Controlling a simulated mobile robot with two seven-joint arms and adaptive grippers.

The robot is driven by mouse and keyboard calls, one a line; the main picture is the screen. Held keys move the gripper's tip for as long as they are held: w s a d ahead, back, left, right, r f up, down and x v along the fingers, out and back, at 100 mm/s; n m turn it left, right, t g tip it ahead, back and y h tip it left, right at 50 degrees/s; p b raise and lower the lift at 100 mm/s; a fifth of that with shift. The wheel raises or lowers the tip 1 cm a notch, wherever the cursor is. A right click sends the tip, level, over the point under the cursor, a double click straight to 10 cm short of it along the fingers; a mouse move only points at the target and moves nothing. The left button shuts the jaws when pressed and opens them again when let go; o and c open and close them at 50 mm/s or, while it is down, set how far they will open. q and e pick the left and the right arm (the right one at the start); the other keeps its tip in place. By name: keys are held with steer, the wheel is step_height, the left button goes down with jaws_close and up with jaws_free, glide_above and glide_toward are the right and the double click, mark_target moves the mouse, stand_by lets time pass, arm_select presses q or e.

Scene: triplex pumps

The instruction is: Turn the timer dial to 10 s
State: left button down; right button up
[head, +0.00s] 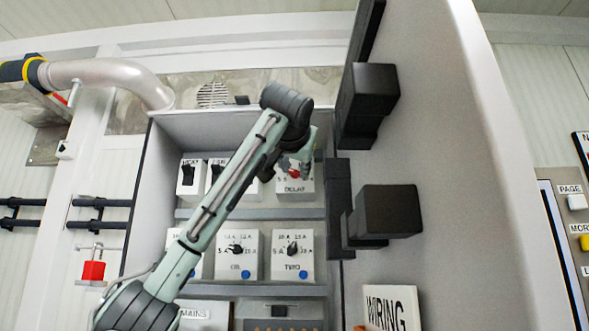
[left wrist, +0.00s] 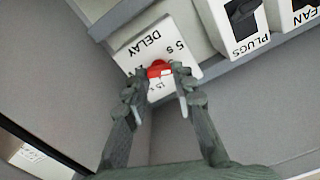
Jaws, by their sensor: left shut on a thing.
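The timer is a white box labelled DELAY (head: 307,184), high inside the open grey cabinet at its right side. It shows upside down in the left wrist view, with a "5 s" mark and a partly hidden mark that looks like 15 s. Its red dial (left wrist: 159,69) sits on the box face between my fingertips. My left gripper (left wrist: 156,77) is shut on the dial, one finger on each side. The dial's pointer direction cannot be read. My right gripper is out of view.
Switch boxes, one labelled PLUGS (left wrist: 240,22), stand beside the timer. The cabinet door (head: 450,150) with black blocks (head: 388,212) stands open at right.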

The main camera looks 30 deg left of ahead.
arm_select(q)
steer(key=m+p, duration=0.1)
steer(key=m, duration=0.3)
steer(key=shift+d+m+p, duration=0.1)
steer(key=shift+m+p, duration=0.6)
steer(key=shift+m, duration=1.2)
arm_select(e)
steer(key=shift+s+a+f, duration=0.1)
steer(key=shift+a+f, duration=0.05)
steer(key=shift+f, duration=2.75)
arm_select(q)
steer(key=shift+f, duration=0.1)
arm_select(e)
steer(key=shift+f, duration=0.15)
arm_select(q)
steer(key=c, duration=1.2)
jaws_free()
